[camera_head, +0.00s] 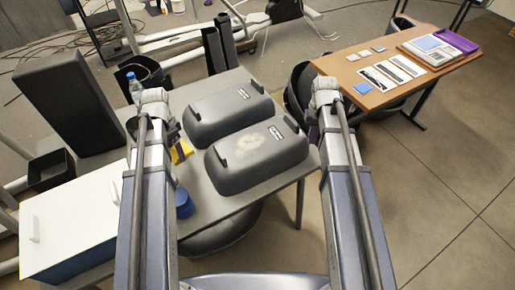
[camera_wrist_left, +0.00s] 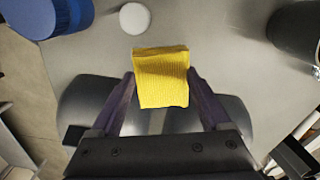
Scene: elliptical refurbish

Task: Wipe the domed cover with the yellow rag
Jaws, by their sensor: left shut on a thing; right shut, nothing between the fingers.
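Two dark grey domed covers lie on the grey table. The nearer domed cover (camera_head: 257,157) has a pale smudge on its top, and the farther domed cover (camera_head: 228,110) looks clean. My left gripper (camera_head: 178,143) is at the left of the covers, shut on the yellow rag (camera_head: 182,152). In the left wrist view the rag (camera_wrist_left: 161,80) sits between the two fingers, with dark rounded covers partly hidden behind the gripper. My right gripper (camera_head: 312,132) is at the right of the nearer cover, shut and empty; its fingers are small and hard to make out.
A blue roll (camera_head: 184,204) stands at the grey table's near left, by a white-topped box (camera_head: 75,225). A bottle (camera_head: 135,88) stands behind my left arm. A wooden table (camera_head: 420,82) with cards and a purple tray (camera_head: 456,42) is at the right. A white disc (camera_wrist_left: 135,17) lies near the rag.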

